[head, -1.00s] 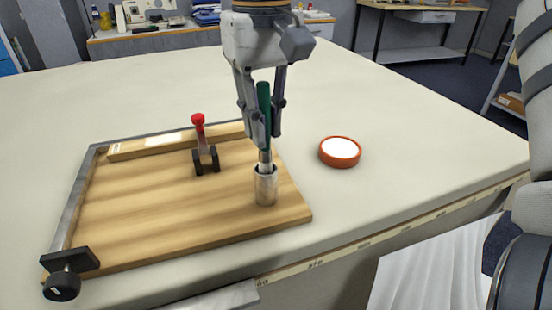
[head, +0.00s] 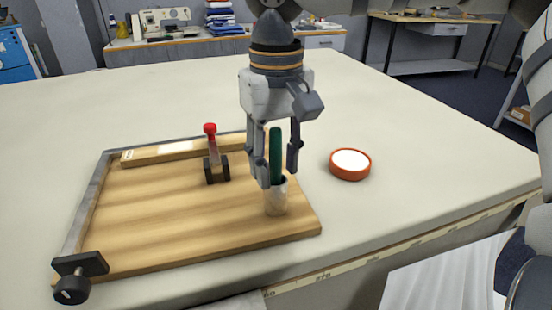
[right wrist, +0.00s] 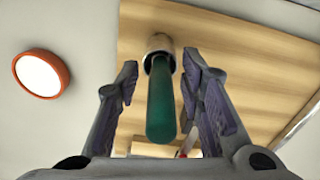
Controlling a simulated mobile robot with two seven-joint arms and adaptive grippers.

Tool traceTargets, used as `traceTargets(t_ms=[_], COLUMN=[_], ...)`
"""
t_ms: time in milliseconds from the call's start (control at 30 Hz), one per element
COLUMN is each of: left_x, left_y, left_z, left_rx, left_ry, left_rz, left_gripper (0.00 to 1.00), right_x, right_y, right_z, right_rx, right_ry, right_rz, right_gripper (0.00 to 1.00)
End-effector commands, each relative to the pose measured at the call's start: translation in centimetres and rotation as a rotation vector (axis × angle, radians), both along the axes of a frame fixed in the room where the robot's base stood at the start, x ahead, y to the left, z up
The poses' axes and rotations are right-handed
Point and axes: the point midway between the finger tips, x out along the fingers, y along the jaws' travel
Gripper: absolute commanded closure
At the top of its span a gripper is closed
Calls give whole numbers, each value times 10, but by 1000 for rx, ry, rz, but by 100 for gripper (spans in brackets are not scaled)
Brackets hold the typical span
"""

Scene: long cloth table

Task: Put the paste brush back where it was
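My left gripper is not in view.
The wooden board (head: 180,220) has a metal edge strip, a red-tipped clamp (head: 214,155) and a black knob (head: 72,288). An orange-rimmed round dish (head: 350,164) lies right of the board. The pale table is clear behind.

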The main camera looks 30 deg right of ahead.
Motion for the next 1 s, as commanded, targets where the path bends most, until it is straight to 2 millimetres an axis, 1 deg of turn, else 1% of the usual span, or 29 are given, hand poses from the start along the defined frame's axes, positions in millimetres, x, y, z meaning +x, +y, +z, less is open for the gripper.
traceTargets(t_ms=[67, 167, 300, 400, 500, 600, 667, 1000], left_x=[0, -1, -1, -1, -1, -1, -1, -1], left_y=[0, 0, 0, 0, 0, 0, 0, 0], left_z=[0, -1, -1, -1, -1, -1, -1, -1], left_rx=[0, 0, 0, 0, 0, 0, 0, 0], left_ry=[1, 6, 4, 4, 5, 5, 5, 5], left_rz=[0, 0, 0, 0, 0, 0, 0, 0], left_gripper=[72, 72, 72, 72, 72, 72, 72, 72], right_x=[1, 1, 1, 1, 1, 1, 0, 0], right_y=[0, 0, 0, 0, 0, 0, 0, 0], right_z=[5, 24, 65, 91, 109, 119, 122, 123], right_rx=[1, 2, 1, 2, 1, 1, 0, 0], right_ry=[-2, -4, -4, -4, -3, 0, 1, 1], right_rz=[-1, -2, -2, -1, -2, -1, 0, 0], right_gripper=[65, 65, 65, 65, 65, 65, 65, 65])
